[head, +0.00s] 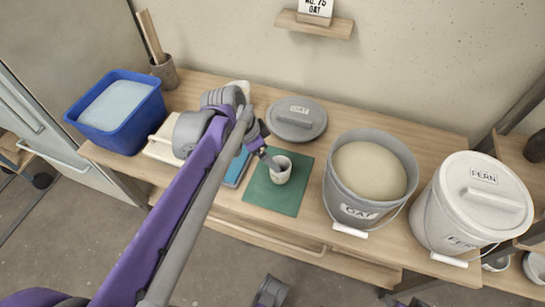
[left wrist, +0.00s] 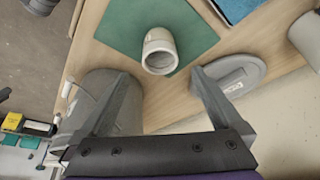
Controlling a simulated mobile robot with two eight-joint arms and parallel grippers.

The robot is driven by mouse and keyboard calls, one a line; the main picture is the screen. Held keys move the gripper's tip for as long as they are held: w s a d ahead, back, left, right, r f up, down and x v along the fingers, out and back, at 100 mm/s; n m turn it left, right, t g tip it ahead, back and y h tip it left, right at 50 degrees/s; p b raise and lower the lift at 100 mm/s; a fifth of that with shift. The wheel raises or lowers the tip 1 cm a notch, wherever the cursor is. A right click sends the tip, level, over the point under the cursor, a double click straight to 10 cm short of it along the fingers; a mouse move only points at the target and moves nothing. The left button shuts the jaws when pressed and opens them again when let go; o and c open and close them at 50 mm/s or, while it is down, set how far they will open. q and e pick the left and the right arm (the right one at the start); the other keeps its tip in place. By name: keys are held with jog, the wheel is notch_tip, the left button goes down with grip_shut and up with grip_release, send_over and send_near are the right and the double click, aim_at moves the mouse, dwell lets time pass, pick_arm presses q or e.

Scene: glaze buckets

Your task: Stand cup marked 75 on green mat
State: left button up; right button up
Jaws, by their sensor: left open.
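A small pale cup (head: 281,169) stands upright on the green mat (head: 262,196), its open mouth up; no number can be read on it. It also shows on the mat in the left wrist view (left wrist: 159,50). My left gripper (head: 268,157) is at the cup's back left in the head view. In the left wrist view the gripper (left wrist: 160,84) has its fingers spread wide, with the cup just beyond the gap and nothing held.
Behind the mat lies a grey lid (head: 296,122). To the right stand an open OAT bucket (head: 351,205) and a lidded FERN bucket (head: 440,222). A blue tub (head: 125,135) is at the left. A wall shelf (head: 322,27) holds a "NO. 75 OAT" card (head: 315,8).

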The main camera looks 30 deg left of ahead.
pick_arm(q)
jog(key=s+d+f+n+y, duration=0.1)
jog(key=s+d+f+n, duration=0.2)
jog(key=s, duration=0.4)
jog(key=s+d+f+n+y, duration=0.1)
jog(key=s+d+f+n, duration=0.2)
jog(key=s+d, duration=0.3)
jog(key=shift+s+f+t, duration=0.3)
jog(key=shift+s+f, duration=0.2)
jog(key=shift+f, duration=0.4)
pick_arm(e)
jog(key=shift+r, duration=0.3)
